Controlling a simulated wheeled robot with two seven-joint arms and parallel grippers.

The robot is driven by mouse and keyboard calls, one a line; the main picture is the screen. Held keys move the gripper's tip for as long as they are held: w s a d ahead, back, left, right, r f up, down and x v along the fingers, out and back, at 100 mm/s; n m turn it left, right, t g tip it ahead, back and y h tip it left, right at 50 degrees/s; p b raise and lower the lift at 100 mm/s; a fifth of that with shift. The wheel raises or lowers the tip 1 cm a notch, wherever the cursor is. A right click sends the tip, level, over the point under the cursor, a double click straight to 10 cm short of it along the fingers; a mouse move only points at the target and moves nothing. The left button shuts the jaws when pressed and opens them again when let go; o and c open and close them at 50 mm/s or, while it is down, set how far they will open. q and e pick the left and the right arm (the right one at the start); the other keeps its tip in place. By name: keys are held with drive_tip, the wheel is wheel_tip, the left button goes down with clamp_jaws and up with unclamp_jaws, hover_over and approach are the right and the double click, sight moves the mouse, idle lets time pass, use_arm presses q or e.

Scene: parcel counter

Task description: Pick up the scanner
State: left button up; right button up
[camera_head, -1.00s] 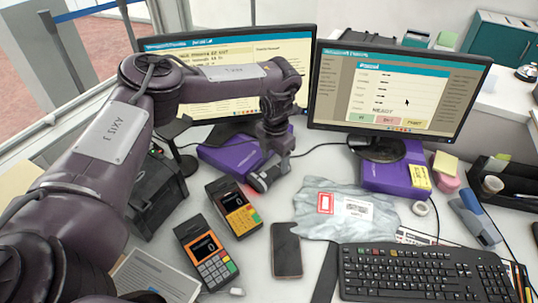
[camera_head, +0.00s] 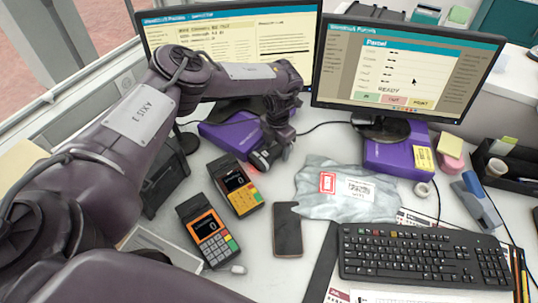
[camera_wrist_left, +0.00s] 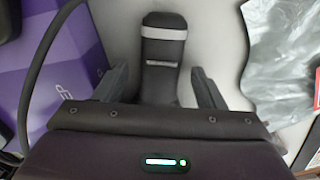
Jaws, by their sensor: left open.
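The scanner (camera_head: 260,160) is a dark handheld device on the counter behind the card terminals, with a red glow beside it. The wrist view shows the scanner (camera_wrist_left: 160,55) with a pale grey band across its dark body. My left gripper (camera_head: 273,153) is over it, pointing down. In the wrist view its two fingers stand apart, one on each side of the scanner, with light gaps visible on both sides. The gripper body hides the scanner's near end. My right gripper is not in view.
Two card terminals (camera_head: 210,232) stand in front of the scanner. A grey parcel bag (camera_head: 345,190) lies to its right, and a purple box (camera_head: 225,132) is behind left. A phone (camera_head: 287,230), a keyboard (camera_head: 420,256) and two monitors (camera_head: 408,70) crowd the counter.

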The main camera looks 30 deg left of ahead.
use_arm(q)
drive_tip(key=c, duration=1.2)
drive_tip(key=shift+r, duration=0.15)
